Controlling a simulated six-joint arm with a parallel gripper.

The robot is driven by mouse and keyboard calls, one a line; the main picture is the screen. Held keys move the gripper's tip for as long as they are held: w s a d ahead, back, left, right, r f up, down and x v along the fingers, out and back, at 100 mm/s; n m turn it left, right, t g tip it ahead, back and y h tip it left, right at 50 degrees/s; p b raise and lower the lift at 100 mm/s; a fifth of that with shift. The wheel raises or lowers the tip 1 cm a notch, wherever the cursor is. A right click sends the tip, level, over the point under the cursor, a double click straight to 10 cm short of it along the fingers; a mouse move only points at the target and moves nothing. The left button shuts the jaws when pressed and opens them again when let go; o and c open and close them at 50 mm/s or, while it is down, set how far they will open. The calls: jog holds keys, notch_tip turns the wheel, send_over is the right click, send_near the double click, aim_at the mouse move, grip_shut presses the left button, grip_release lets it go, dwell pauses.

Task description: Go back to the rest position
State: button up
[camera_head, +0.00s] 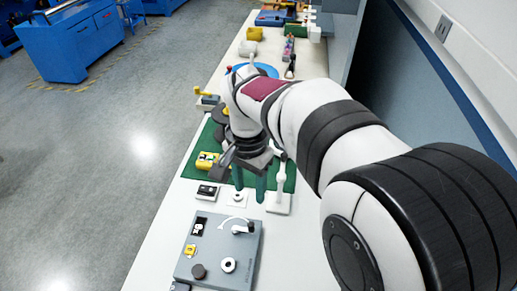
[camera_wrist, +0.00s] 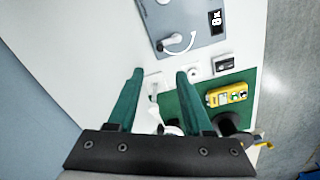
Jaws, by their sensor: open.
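My gripper (camera_head: 250,186) points down over the near edge of the green mat (camera_head: 191,174). Its two green fingers also show in the wrist view (camera_wrist: 158,95), spread apart with nothing held between them. In the wrist view the board (camera_wrist: 200,25) is at the top, apart from the fingers. A small white square with a ring (camera_head: 237,198) lies near the fingertips.
A yellow device (camera_head: 207,160) sits on the mat, with a small black-topped block (camera_head: 207,191) nearby. A white upright part (camera_head: 281,185) stands close to the right of the fingers. More objects line the far table. A wall runs along the right; open floor lies left.

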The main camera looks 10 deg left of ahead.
dwell(0.3)
jog(key=s+d+r+y, duration=0.1)
jog(key=s+d+r, duration=0.2)
jog(key=s+d, duration=0.75)
jog(key=s+d+f+m, duration=0.1)
jog(key=s+d+f, duration=0.2)
jog(key=s, duration=0.6)
jog(key=shift+s+d+f+y, duration=0.2)
jog(key=shift+s+d+y, duration=0.2)
jog(key=shift+d, duration=0.3)
jog(key=shift+w, duration=0.1)
jog(key=shift+c, duration=0.3)
